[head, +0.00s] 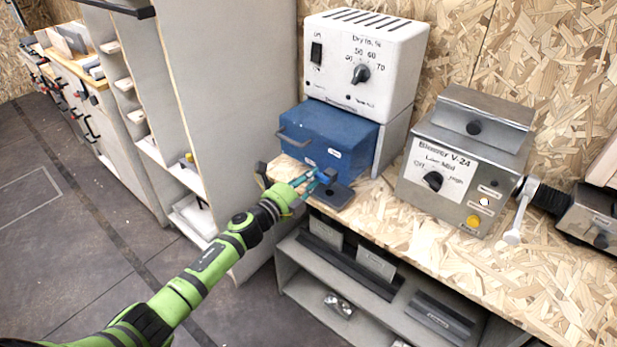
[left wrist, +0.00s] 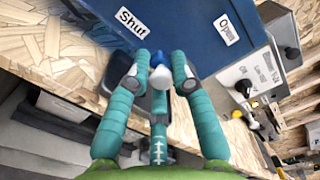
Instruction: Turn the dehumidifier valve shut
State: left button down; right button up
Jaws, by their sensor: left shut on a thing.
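The dehumidifier is a white box (head: 366,55) with a switch and a dry-level dial (head: 360,74), above a blue tank (head: 330,128) with a bar handle. The valve (left wrist: 160,76) is low on the blue front, with a blue and pale part showing between my fingers. In the left wrist view, a "Shut" label (left wrist: 132,22) is up and left of it and an "Open" label (left wrist: 227,29) up and right. My left gripper (head: 322,176) reaches in from the left and is shut on the valve; it also shows in the left wrist view (left wrist: 160,72). The fingers hide most of the valve, so its turn cannot be told.
A dark tray (head: 335,196) lies on the chipboard bench below the valve. The blower (head: 465,160) with its dial and yellow button stands to the right, with a hose beyond it. A grey shelf is under the bench. A tall cabinet (head: 225,80) stands close on the left.

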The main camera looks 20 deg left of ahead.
pick_arm(q)
jog(key=shift+d+r+n, duration=0.1)
jog(key=shift+d+n, duration=0.2)
jog(key=shift+n, duration=0.4)
jog(key=shift+w, duration=0.1)
jog(key=c, duration=1.1)
grip_release()
jog(key=shift+c, duration=0.2)
jog(key=shift+a, duration=0.1)
jog(key=shift+s+a+f, duration=0.25)
jog(key=shift+s, duration=0.35)
jog(key=v, duration=1.1)
jog(key=shift+d+r, duration=0.15)
jog(key=shift+r, duration=0.1)
